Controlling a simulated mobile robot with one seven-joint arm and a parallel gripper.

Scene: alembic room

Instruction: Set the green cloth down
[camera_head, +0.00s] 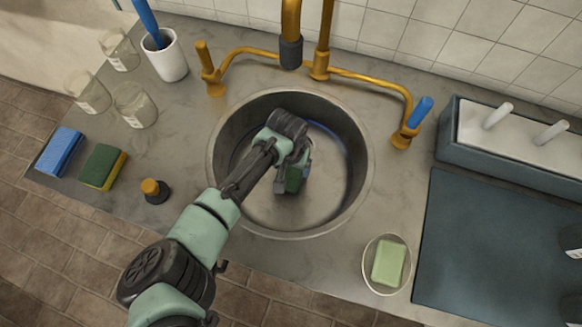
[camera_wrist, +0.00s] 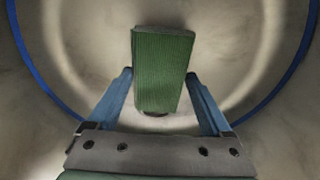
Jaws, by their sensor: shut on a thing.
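The green cloth (camera_wrist: 163,65) is a ribbed, folded block. It stands between the two blue fingers of my gripper (camera_wrist: 160,76) in the wrist view, and my gripper is shut on it. In the head view the cloth (camera_head: 294,181) shows as a small green patch under my gripper (camera_head: 294,172), inside the round steel sink (camera_head: 330,207). Part of the cloth is hidden there by my wrist. I cannot tell whether it touches the sink bottom.
A brass tap (camera_head: 290,30) stands behind the sink. A blue sponge (camera_head: 59,151), a green-and-yellow sponge (camera_head: 104,167), a white cup (camera_head: 166,58) and glass jars (camera_head: 134,104) stand left. A soap dish (camera_head: 373,286) and dark mat (camera_head: 490,250) lie right. The sink's front floor is clear.

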